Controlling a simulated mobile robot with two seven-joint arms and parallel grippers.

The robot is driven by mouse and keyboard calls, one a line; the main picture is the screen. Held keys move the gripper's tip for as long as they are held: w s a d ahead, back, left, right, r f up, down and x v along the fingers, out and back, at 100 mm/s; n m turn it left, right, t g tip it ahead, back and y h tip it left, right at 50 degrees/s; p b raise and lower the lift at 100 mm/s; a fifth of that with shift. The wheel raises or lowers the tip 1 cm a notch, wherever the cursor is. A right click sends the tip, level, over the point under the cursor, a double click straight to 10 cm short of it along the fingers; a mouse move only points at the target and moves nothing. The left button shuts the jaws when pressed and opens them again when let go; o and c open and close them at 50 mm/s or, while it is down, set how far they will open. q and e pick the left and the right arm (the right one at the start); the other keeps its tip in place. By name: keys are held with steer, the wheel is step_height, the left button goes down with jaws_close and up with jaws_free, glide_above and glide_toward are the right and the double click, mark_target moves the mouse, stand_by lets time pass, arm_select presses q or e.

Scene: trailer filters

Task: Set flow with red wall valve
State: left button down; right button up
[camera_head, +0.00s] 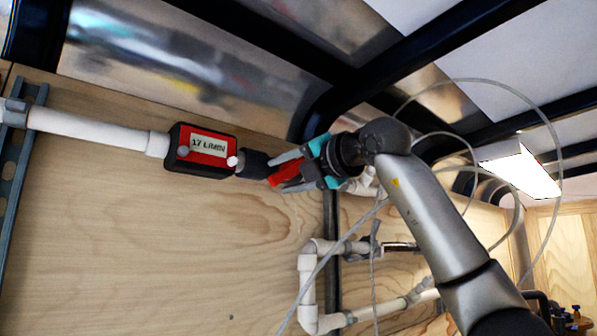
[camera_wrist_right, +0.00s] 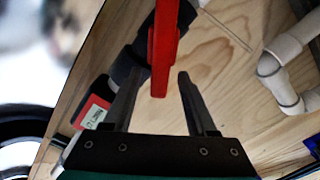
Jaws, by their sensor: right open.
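The red valve handle (camera_head: 287,172) sits on the white wall pipe, just right of a dark fitting (camera_head: 252,163). My right gripper (camera_head: 283,171) is at the handle with its fingers apart. In the right wrist view the red handle (camera_wrist_right: 163,50) reaches down between the two open dark fingers (camera_wrist_right: 157,74), with a visible gap to the right finger. Whether the left finger touches it I cannot tell. A red and black flow meter (camera_head: 205,148) left of the valve reads 17 L/MIN; part of it shows in the wrist view (camera_wrist_right: 92,112). My left gripper is not in view.
White pipe (camera_head: 90,128) runs along the plywood wall (camera_head: 130,230). More white pipes (camera_head: 307,285) bend below and right of my gripper. Thin pale hoses loop around my right arm. Dark beams (camera_head: 420,70) cross above, and a ceiling lamp (camera_head: 520,172) glows at right.

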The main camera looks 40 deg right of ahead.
steer(key=s+d+b, duration=0.1)
steer(key=s+b, duration=0.2)
steer(key=s, duration=1.2)
steer(key=shift+d, duration=0.1)
